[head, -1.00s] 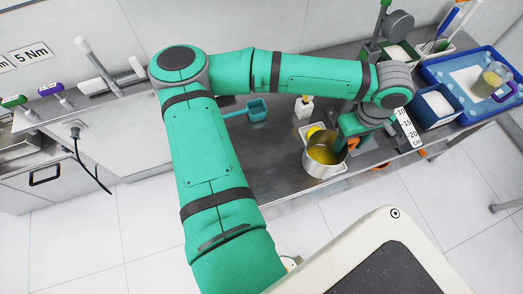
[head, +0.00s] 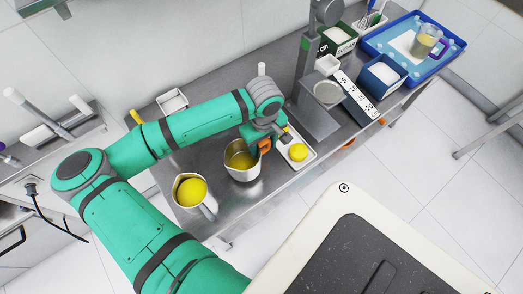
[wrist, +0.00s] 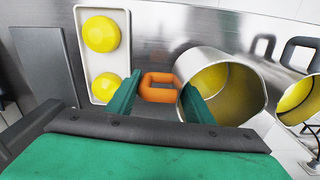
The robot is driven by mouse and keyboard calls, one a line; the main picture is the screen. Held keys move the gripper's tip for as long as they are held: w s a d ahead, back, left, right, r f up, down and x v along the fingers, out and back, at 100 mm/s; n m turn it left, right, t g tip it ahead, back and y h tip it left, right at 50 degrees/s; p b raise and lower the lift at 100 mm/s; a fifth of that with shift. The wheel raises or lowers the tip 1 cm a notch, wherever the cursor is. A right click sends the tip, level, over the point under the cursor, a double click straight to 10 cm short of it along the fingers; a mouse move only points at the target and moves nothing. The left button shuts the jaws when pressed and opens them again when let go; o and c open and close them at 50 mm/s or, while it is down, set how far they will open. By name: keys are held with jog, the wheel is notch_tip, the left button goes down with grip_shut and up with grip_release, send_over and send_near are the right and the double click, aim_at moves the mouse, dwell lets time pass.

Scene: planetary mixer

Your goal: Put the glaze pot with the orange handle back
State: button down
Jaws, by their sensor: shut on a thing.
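The glaze pot (head: 241,168), a metal pot with yellow glaze inside, is at the middle of the steel bench in the head view. Its orange handle (head: 264,146) faces right, toward the white tray. In the wrist view the handle (wrist: 158,87) lies between my fingers and the pot's open mouth (wrist: 225,90) is to their right. My gripper (head: 266,138) is shut on this handle. I cannot tell whether the pot's base touches the bench.
A second yellow-filled pot (head: 191,191) stands to the left near the front edge. A white tray (head: 312,157) with yellow domes is close on the right. Beyond it are a grey stand (head: 316,121), a scale strip (head: 356,97), a blue bin (head: 381,76) and a blue tray (head: 455,47).

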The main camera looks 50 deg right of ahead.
aim_at(261, 151)
jog(key=shift+w+a+f, duration=0.2)
jog(key=shift+a+f, duration=0.05)
jog(key=shift+f, duration=0.2)
jog(key=shift+w+f, duration=0.1)
jog(key=shift+f, duration=1.55)
jog(key=c, duration=0.9)
grip_release()
jog(key=shift+f, duration=0.1)
notch_tip(261, 151, up, 12)
jog(key=shift+a+f, duration=0.15)
jog(key=shift+r, duration=0.3)
